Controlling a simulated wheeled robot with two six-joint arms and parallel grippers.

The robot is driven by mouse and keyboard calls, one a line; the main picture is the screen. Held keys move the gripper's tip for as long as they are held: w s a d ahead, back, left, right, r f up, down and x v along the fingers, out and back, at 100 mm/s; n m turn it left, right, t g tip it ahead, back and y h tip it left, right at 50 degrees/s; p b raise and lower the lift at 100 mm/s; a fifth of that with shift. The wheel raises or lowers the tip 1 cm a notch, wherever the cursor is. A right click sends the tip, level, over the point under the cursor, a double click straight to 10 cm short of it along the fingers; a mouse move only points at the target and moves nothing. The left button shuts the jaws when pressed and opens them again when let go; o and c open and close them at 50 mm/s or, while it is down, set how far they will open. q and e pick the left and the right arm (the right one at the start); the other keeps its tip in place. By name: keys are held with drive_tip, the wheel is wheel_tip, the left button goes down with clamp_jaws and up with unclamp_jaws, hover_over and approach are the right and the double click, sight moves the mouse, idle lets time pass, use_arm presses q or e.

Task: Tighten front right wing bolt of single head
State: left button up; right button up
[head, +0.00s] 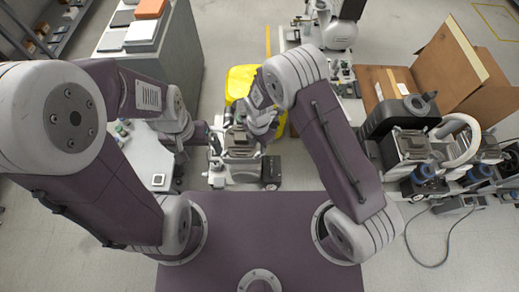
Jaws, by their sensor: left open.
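A small compressor unit (241,146) with a grey metal top stands on the floor in the middle of the head view, just beyond my purple base. It appears to be the single head one. Its wing bolts are too small to make out, and my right wrist covers part of its far right side. My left gripper (211,134) is at the left side of this unit, open, with no object visible in it. My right gripper (262,127) is over the unit's upper right side. Its fingers are too small and overlapped to tell open or shut.
A larger compressor (408,147) with a white hose stands at the right. Behind it is an open cardboard box (440,70). A yellow object (241,82) lies beyond the middle unit. A grey cabinet (178,65) with stacked boxes stands at the back left.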

sight(258, 153)
wheel_tip(258, 153, down, 5)
drive_tip(key=shift+s+a+f, duration=0.15)
drive_tip(key=shift+f, duration=0.1)
clamp_jaws()
